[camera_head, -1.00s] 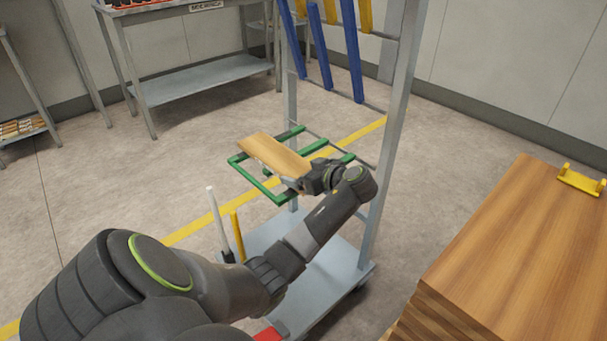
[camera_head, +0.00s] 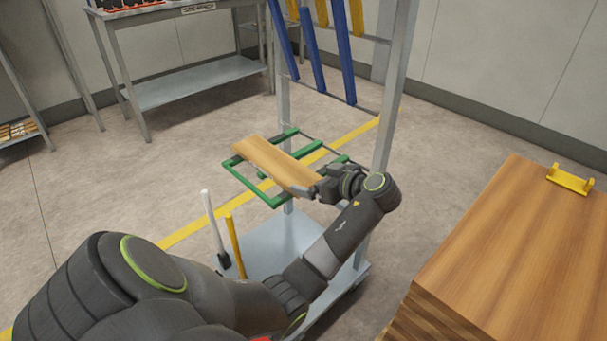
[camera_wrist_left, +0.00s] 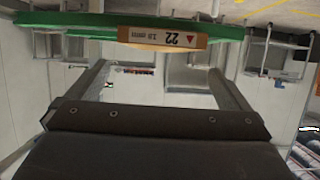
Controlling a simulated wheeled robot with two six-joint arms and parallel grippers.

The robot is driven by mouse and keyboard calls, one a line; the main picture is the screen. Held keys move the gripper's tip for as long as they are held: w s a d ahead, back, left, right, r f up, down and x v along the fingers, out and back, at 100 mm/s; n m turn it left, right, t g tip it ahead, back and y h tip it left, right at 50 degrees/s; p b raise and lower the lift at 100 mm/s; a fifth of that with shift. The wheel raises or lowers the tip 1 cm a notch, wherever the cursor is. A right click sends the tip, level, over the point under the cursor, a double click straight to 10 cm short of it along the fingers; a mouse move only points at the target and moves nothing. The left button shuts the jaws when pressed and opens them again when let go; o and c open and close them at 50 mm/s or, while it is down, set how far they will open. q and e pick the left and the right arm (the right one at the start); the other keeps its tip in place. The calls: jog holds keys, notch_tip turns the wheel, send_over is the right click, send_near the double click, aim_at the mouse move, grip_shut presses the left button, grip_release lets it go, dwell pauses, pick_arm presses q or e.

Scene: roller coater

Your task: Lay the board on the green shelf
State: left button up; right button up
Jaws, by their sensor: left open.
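The wooden board (camera_head: 272,162) lies flat across the green shelf (camera_head: 236,171) of the wheeled rack, its near end toward my left gripper. My left gripper (camera_head: 318,190) is open at that near end in the head view. In the left wrist view the picture is upside down, and the board's labelled end face (camera_wrist_left: 162,38) rests against the green shelf bar (camera_wrist_left: 70,24). The left gripper's two fingers (camera_wrist_left: 158,75) stand apart there with nothing between them, clear of the board's end. My right gripper is not in view.
A stack of wooden boards (camera_head: 520,250) with a yellow bracket (camera_head: 570,180) on top stands at the right. The rack's grey upright (camera_head: 397,90) rises close to my left wrist. Blue and yellow arms (camera_head: 311,50) sit higher on the rack. A grey workbench (camera_head: 190,80) stands behind.

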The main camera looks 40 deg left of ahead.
pick_arm(q)
jog(key=v, duration=0.4)
jog(key=s+d+f+m+t+h, duration=0.1)
jog(key=s+f+m+h, duration=0.2)
jog(key=s+f+m, duration=0.55)
jog(key=s+d+f+m+h, duration=0.1)
jog(key=s+f+h, duration=0.3)
jog(key=f, duration=0.9)
jog(key=s+d+f+m+h, duration=0.2)
jog(key=s, duration=0.5)
jog(key=s+d+f+m+h, duration=0.2)
jog(key=s+d+f, duration=0.1)
jog(key=s, duration=0.4)
jog(key=s+d+f+m+h, duration=0.2)
jog(key=s+d, duration=0.1)
jog(key=s, duration=0.4)
jog(key=shift+s+f+h, duration=0.2)
jog(key=shift+s+h, duration=0.05)
jog(key=shift+h, duration=0.15)
